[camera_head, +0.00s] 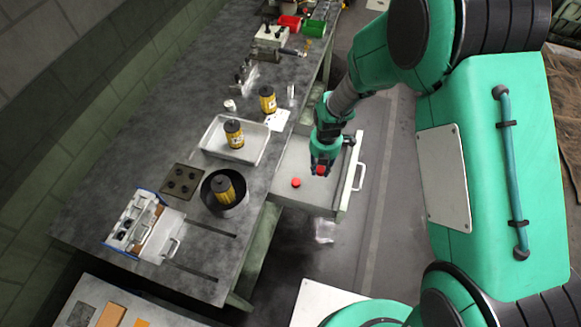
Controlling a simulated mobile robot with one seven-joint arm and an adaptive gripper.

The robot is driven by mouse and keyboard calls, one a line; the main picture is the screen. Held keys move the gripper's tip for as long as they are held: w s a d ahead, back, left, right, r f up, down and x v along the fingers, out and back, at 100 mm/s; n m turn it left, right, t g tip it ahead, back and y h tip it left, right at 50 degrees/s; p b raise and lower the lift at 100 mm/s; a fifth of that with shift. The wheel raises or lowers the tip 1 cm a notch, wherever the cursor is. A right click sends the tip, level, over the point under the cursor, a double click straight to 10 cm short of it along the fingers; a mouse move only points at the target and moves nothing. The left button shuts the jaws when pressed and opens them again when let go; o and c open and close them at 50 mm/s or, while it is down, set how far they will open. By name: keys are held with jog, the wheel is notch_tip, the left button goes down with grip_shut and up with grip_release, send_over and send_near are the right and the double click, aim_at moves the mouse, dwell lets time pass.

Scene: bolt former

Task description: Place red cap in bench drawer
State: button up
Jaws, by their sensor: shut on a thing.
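The bench drawer (290,160) is pulled out from the right side of the grey bench and stands open. Its pale handle (360,177) is on the right. My gripper (321,168) points down over the drawer. It is shut on a red cap (320,171), which shows between the fingertips; how far above the drawer floor it is, I cannot tell. A second red cap (296,182) lies inside the drawer, a little left of and nearer than my gripper. The fingers partly hide the held cap.
On the bench (130,205) stand a white tray (212,150) with a yellow canister (234,134), a dark round bowl (210,200) with another canister, and a white caddy (160,240). Red (290,22) and green (314,28) bins stand at the far end. Open floor lies right of the drawer.

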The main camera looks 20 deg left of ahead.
jog(key=shift+f, duration=0.1)
jog(key=b, duration=0.1)
send_over(318, 185)
jog(key=shift+f, duration=3.05)
jog(key=shift+f+b, duration=0.5)
jog(key=shift+f, duration=1.35)
jog(key=shift+f, duration=0.1)
jog(key=o, duration=0.7)
jog(key=shift+o, duration=0.2)
notch_tip(318, 185, up, 12)
jog(key=shift+s+r+p, duration=0.1)
jog(key=shift+p, duration=0.95)
